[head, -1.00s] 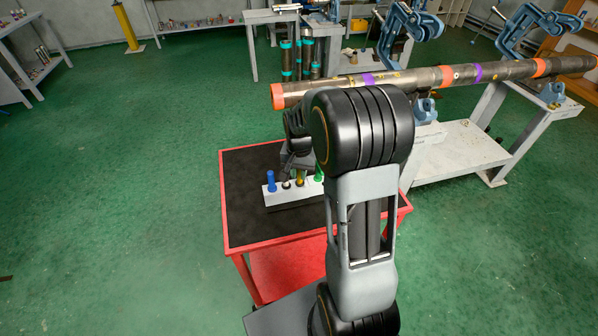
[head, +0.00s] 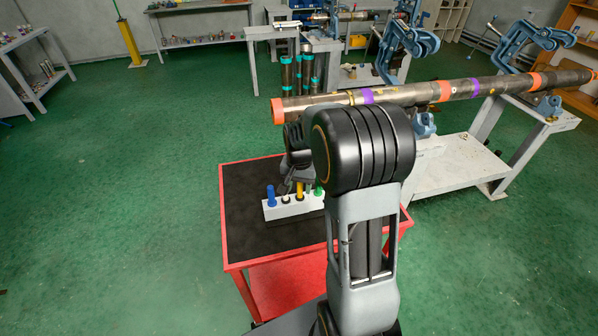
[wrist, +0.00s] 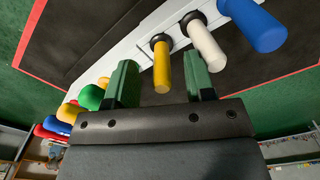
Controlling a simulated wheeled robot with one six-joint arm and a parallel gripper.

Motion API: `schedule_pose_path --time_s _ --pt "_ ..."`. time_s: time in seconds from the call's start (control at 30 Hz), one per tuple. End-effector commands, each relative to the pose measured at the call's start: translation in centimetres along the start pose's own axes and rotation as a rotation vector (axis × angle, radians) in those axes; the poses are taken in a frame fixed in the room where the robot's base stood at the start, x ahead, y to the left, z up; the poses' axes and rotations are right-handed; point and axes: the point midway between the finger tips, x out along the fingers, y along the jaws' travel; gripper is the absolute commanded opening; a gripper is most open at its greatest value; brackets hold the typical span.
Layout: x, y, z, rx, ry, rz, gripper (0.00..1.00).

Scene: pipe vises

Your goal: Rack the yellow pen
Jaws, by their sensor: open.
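The yellow pen (wrist: 162,66) stands in the white rack (head: 285,211), its far end at a black ring in the wrist view. It also shows upright in the head view (head: 300,190). My gripper (wrist: 160,80) is open, with one dark green finger on each side of the yellow pen. Gaps show between the pen and both fingers. In the head view my gripper (head: 298,175) is over the rack, partly hidden behind my arm.
A white pen (wrist: 206,47) and a blue pen (wrist: 254,24) stand close beside it on the right in the wrist view. A green pen (wrist: 90,97) and several coloured ends lie left. The rack stands on a red-edged cart (head: 240,225). A long pipe (head: 410,92) runs behind.

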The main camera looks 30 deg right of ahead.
Motion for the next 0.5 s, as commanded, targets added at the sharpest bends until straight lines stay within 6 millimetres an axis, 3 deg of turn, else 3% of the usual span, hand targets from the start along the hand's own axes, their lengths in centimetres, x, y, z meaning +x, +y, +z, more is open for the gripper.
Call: schedule_pose_path --time_s 0.5 --pt "-9.8 0.0 0.0 0.000 0.004 -0.002 0.49"
